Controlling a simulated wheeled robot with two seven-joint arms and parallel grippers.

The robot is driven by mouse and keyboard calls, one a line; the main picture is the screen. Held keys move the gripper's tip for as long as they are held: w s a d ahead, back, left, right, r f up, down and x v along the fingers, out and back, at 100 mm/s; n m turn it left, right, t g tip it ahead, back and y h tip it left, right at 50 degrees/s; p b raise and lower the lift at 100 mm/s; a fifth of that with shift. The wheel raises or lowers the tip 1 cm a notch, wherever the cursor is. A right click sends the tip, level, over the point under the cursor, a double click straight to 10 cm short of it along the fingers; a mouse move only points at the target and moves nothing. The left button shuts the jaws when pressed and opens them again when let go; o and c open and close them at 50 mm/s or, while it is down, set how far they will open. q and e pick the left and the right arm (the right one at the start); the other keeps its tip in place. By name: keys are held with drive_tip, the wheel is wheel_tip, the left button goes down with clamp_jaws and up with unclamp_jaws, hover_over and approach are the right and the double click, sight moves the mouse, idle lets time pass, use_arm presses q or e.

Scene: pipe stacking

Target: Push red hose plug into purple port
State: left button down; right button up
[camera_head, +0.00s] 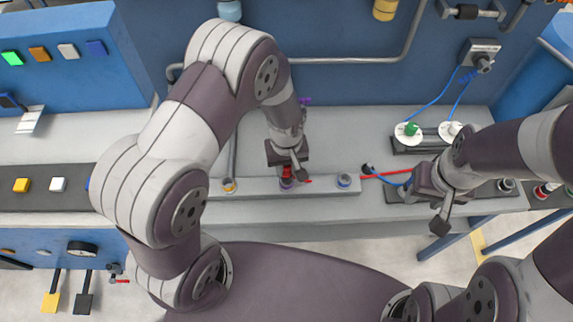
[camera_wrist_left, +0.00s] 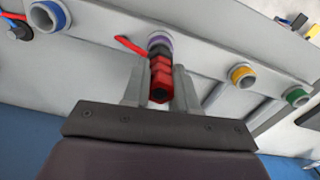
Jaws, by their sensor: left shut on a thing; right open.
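My left gripper (camera_head: 287,168) is shut on the red hose plug (camera_head: 287,173). In the left wrist view the red plug (camera_wrist_left: 161,76) stands between the two fingers of the gripper (camera_wrist_left: 161,88), with its dark front end at the purple port (camera_wrist_left: 159,39). The plug lines up with the port and its end meets or overlaps the rim; how deep it sits I cannot tell. In the head view the purple port (camera_head: 287,184) is partly hidden under the plug and gripper. My right gripper (camera_head: 437,205) is open, right of the port rail near the bench's front edge.
The port rail (camera_head: 322,187) also carries a yellow-ringed port (camera_head: 229,185) and a blue-ringed port (camera_head: 345,181). A green-ringed port (camera_wrist_left: 296,96) shows in the wrist view. A red hose (camera_head: 390,173) lies near my right gripper. White reels (camera_head: 408,133) stand at the right back.

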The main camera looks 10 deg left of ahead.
use_arm(q)
drive_tip(key=shift+f+b, duration=0.45)
drive_tip(key=shift+f, duration=0.4)
drive_tip(key=c, duration=0.8)
unclamp_jaws()
wheel_tip(320, 180, up, 13)
drive_tip(key=shift+f+b, duration=0.1)
drive_tip(key=shift+b, duration=0.5)
drive_tip(key=shift+f+m, duration=0.15)
drive_tip(key=shift+m, duration=0.45)
drive_tip(key=s+a+r+m+t, duration=0.1)
drive_tip(key=s+a+r+m, duration=0.1)
drive_tip(key=s+a, duration=0.5)
drive_tip(key=shift+s+a+r+m, duration=0.2)
drive_tip(key=shift+s+r+m, duration=0.15)
drive_tip(key=shift+s+m, duration=0.5)
